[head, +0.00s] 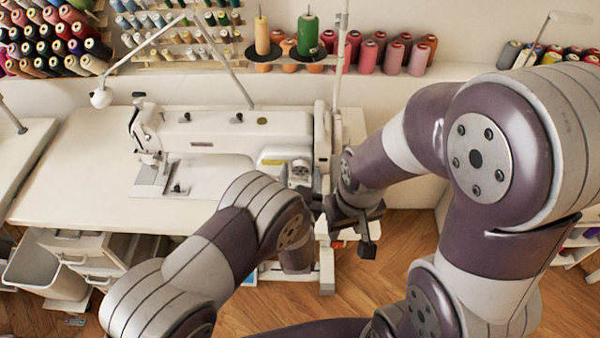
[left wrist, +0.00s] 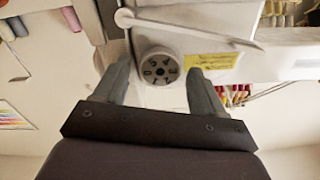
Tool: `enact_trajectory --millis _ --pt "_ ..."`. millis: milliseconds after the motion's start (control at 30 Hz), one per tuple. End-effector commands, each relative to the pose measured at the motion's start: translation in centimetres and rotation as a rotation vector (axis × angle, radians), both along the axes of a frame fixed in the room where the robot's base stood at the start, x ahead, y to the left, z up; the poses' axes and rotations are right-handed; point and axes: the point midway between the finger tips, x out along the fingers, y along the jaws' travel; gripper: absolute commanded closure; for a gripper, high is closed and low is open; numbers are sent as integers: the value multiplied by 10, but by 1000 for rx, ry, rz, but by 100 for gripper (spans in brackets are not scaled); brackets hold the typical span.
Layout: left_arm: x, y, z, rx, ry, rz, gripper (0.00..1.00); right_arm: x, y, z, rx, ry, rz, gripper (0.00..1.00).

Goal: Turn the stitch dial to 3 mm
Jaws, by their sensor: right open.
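The sewing machine (head: 235,132) is white and stands on the white table. Its stitch dial (head: 300,168) is on the front of the right-hand column. In the left wrist view, the dial (left wrist: 158,67) is a grey round knob with dark marks. My left gripper (left wrist: 160,72) is open, its fingers on either side of the dial, with visible gaps; contact cannot be seen. In the head view my left gripper (head: 308,193) is mostly hidden by my arm, just below the dial. My right gripper (head: 365,228) is open and empty, right of the machine. The dial's setting is not readable.
A white lever (left wrist: 180,24) and a yellow label (left wrist: 210,61) are close to the dial. Thread spools (head: 393,56) stand behind the machine. The white table (head: 70,175) is clear on the left. A bin (head: 45,268) and drawers are below.

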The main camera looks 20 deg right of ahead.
Motion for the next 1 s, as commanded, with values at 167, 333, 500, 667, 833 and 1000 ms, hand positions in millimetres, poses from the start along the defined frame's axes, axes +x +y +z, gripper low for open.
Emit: enact_trajectory --millis 167,333,500,667,833,1000 --pt "0 0 0 0 0 0 84 0 0 0 0 0 0 57" --pt "0 0 0 4 -1 0 83 0 0 0 0 0 0 57" --pt "0 0 0 40 -11 -1 83 0 0 -1 0 0 0 57" --pt "0 0 0 124 -36 0 83 0 0 -2 0 0 0 57" --pt "0 -1 0 260 -74 -1 83 0 0 -4 0 0 0 57" --pt "0 -1 -1 415 -119 -1 83 0 0 -4 0 0 0 57"
